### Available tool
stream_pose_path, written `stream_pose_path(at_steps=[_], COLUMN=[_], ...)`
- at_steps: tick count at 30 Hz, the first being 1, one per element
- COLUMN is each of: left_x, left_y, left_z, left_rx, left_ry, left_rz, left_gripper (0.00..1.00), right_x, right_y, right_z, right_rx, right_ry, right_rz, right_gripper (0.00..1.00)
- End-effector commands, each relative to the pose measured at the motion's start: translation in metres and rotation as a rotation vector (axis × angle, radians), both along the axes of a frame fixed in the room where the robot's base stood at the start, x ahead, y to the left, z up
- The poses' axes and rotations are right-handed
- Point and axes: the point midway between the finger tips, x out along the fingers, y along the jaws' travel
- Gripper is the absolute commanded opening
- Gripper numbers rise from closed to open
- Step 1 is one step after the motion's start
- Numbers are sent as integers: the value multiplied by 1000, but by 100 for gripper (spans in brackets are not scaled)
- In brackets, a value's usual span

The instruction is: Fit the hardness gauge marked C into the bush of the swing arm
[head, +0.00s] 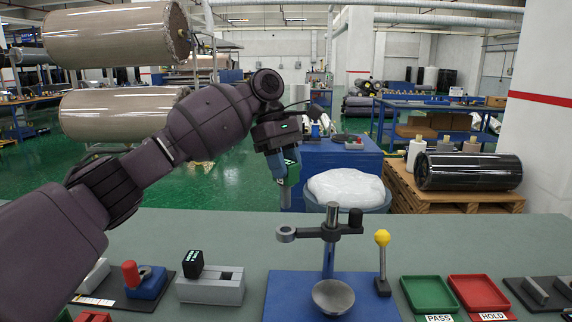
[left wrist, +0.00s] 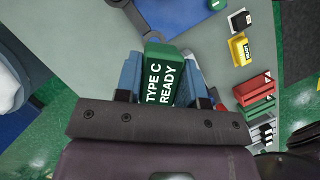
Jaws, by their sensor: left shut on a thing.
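My left gripper (head: 287,172) is shut on the green hardness gauge (head: 292,168), held upright above the bench. In the left wrist view the gauge (left wrist: 165,75) reads "TYPE C READY" and sits between the two blue fingers. The swing arm (head: 318,232) reaches left from the post of a blue-based stand, with the ring-shaped bush (head: 286,235) at its left end. The gauge is above the bush in the head view, apart from it. In the left wrist view the bush (left wrist: 172,37) shows just beyond the gauge, partly hidden by it. My right gripper is not in view.
The stand's blue base (head: 285,298) carries a round cup (head: 333,297) and a yellow-knobbed lever (head: 382,240). A black gauge (head: 193,264) stands in a grey block at left. Green (head: 428,293) and red (head: 478,292) trays lie at right. Bench behind the stand is clear.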

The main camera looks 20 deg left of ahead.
Motion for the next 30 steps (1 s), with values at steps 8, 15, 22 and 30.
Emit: stream_pose_path(at_steps=[8,15,22,30], left_x=[-1,-1,0,0], left_y=[0,0,0,0], left_z=[5,-19,-36,-47], left_rx=[-1,0,-1,-1], left_ry=[-5,0,0,-2], left_rz=[1,1,1,1], left_gripper=[2,2,2,2], right_x=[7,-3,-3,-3], right_y=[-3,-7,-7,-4], right_z=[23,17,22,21], right_rx=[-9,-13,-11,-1], right_ry=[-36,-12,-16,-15], right_rz=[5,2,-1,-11], right_gripper=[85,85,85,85])
